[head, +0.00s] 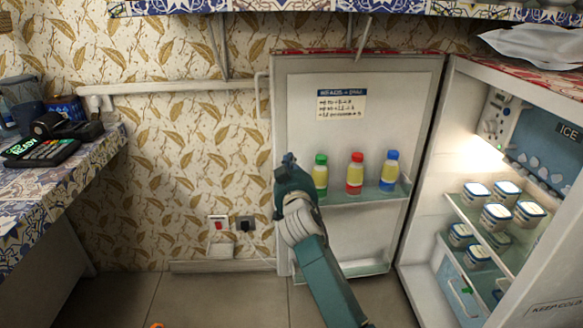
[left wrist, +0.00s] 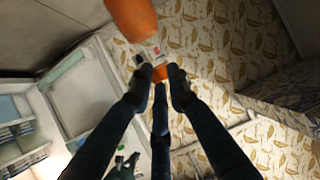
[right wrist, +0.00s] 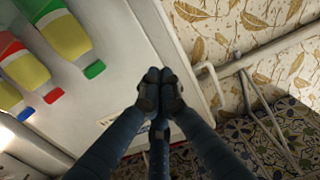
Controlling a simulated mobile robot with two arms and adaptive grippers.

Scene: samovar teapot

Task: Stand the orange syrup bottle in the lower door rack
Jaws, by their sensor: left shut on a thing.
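In the left wrist view the fingertips of my left gripper (left wrist: 161,76) close on a small orange part, which I take for the orange syrup bottle (left wrist: 161,70). A larger orange rounded shape (left wrist: 132,18) fills the top edge there; whether it joins the held part I cannot tell. In the head view only an orange sliver (head: 157,325) shows at the bottom edge, and my left gripper is out of sight. The lower door rack (head: 368,269) is partly behind my right arm. My right gripper (head: 287,172) is before the door; its fingertips are together and empty in the right wrist view (right wrist: 160,82).
The fridge door (head: 315,140) stands open. Its upper rack (head: 340,198) holds green-capped (head: 320,176), red (head: 355,174) and blue-capped (head: 389,172) bottles. White tubs (head: 475,190) fill the fridge shelves. A counter (head: 60,175) stands left; the floor between is clear.

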